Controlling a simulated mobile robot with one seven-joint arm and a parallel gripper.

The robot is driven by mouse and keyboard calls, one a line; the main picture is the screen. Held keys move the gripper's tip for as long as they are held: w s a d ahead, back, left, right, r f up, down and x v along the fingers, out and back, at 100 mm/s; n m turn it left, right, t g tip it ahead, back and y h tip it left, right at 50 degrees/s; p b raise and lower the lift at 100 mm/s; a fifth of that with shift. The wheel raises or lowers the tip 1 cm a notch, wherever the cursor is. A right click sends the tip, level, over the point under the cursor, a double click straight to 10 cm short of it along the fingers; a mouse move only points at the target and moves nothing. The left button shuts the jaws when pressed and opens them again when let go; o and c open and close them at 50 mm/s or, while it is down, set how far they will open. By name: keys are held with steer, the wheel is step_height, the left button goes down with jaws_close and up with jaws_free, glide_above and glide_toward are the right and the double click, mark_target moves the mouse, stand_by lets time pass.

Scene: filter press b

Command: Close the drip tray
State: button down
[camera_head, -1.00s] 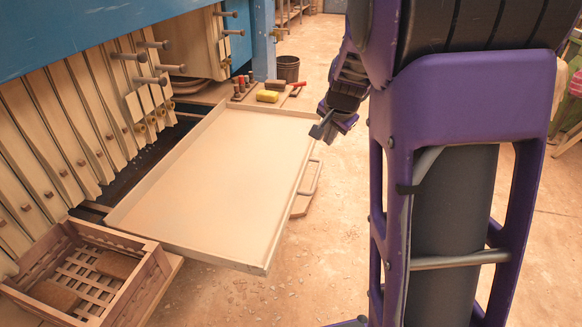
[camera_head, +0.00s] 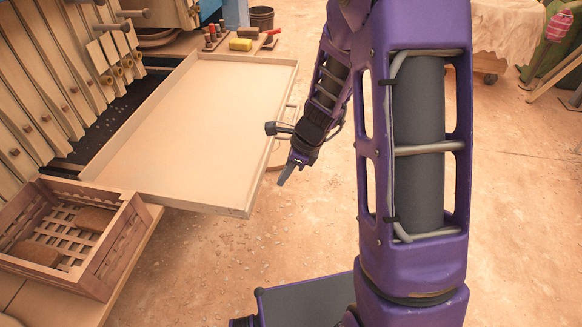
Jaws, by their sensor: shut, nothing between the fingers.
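The drip tray (camera_head: 190,125) is a wide, shallow, pale tray with low walls. It stands out from under the press plates toward the right and looks empty. Its handle (camera_head: 292,112) is a thin bar on the right front wall, partly hidden by my arm. My gripper (camera_head: 284,176) points downward just right of the tray's front wall, near its near corner. It is shut and holds nothing. I cannot tell whether it touches the tray.
A wooden slatted crate (camera_head: 75,235) with brown blocks stands near left, beside the tray. A yellow sponge (camera_head: 240,44), a brush and several small tools lie beyond the tray. A dark bucket (camera_head: 261,18) stands behind.

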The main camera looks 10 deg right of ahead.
steer(key=a, duration=0.1)
steer(key=w+a+f, duration=0.1)
steer(key=a, duration=0.2)
steer(key=shift+w+a+f, duration=0.1)
steer(key=shift+w+f, duration=0.05)
steer(key=shift+w, duration=0.2)
